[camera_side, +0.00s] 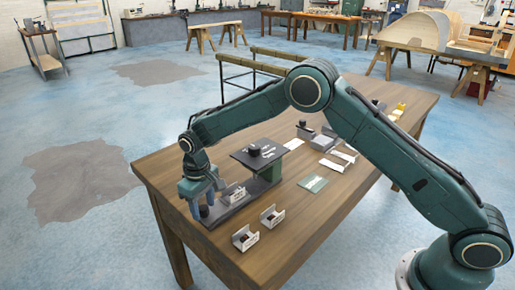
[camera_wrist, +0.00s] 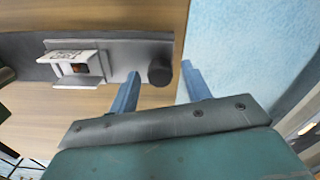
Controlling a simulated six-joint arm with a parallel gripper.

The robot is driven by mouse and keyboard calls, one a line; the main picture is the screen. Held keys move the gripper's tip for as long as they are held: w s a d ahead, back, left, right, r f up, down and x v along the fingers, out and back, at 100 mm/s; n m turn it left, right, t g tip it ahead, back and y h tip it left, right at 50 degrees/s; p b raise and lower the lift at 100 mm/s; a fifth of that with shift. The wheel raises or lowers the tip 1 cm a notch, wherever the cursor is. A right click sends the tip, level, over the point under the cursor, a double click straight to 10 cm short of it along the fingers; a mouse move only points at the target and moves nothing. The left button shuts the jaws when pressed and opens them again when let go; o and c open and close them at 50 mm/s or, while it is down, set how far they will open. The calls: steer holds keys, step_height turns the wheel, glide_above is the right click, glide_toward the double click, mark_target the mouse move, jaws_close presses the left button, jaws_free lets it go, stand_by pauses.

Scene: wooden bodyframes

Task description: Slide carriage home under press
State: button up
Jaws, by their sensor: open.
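A press with a dark top plate (camera_side: 262,158) and a black knob on top stands on the table. A long grey base (camera_side: 228,211) runs out from under it toward the table's near left edge. A white bracket (camera_side: 233,194) with a small dark and orange part inside sits on a grey plate, seen in the wrist view (camera_wrist: 90,57). A black upright knob (camera_wrist: 159,72) stands at the plate's outer end. My gripper (camera_wrist: 160,70) points down there, open, its blue fingers on either side of the knob in the wrist picture. Contact with the knob cannot be told.
Two more white brackets (camera_side: 245,237) (camera_side: 271,216) stand on the wooden table (camera_side: 310,222) in front of the base. A pale green plate (camera_side: 313,183) and several white and grey parts (camera_side: 332,163) lie to the right. The table edge is close beside my gripper.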

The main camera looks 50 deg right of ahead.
mark_target(218, 207)
steer(key=shift+f, duration=0.1)
jaws_close()
steer(key=shift+d, duration=2.4)
jaws_free()
steer(key=shift+r, duration=0.2)
step_height(218, 207, up, 14)
steer(key=shift+f, duration=0.25)
